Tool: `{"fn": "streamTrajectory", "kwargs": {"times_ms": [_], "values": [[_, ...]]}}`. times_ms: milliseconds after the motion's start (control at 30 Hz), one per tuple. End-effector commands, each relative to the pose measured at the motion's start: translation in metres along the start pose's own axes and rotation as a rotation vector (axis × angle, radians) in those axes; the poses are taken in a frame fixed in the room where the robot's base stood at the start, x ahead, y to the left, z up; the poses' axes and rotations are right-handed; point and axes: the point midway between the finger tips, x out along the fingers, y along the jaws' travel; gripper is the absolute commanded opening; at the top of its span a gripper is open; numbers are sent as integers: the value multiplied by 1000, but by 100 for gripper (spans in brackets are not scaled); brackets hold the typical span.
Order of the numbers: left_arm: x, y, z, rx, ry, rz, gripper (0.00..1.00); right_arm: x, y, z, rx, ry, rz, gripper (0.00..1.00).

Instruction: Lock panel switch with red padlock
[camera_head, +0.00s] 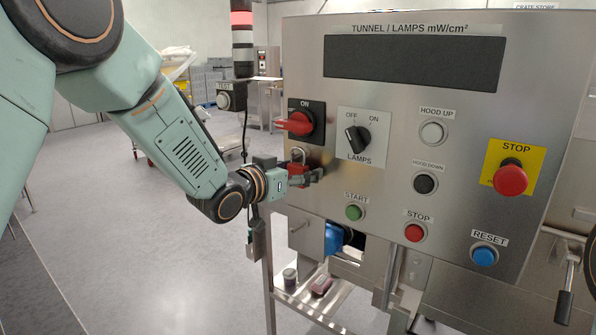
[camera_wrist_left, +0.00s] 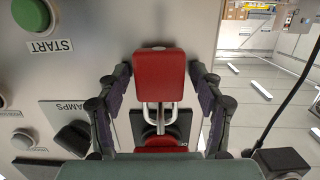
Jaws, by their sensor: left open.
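The panel switch has a red handle (camera_head: 297,123) on a black plate marked ON, at the panel's upper left. The red padlock (camera_head: 297,160) is below it, partly hidden by my left gripper (camera_head: 312,176). In the left wrist view the padlock's red body (camera_wrist_left: 160,72) lies between the spread fingers of my left gripper (camera_wrist_left: 161,68), with a gap visible on both sides. Its silver shackle (camera_wrist_left: 160,115) reaches the switch (camera_wrist_left: 160,142); I cannot tell whether it is latched. My right gripper is out of view.
The LAMPS knob (camera_head: 357,139) is right of the switch, the green START button (camera_head: 354,212) below. A yellow-backed STOP button (camera_head: 510,179) is farther right. A hanging black control box (camera_head: 232,96) is left of the panel. A shelf (camera_head: 310,302) sits below.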

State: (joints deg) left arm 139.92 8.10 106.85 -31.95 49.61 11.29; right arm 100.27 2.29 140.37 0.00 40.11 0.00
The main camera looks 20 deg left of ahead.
Motion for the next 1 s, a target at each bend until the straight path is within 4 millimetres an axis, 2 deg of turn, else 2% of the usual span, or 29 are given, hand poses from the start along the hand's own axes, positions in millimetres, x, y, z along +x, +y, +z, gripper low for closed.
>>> {"fn": "streamTrajectory", "kwargs": {"times_ms": [367,467,700,1000], "values": [[-6,-1,0,-1,-1,-1,68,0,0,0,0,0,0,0],[-19,-1,0,-4,-1,-2,68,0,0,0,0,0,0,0],[-64,0,-1,-7,3,0,68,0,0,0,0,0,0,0],[-104,-2,-1,-6,2,-4,68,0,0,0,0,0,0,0]]}}
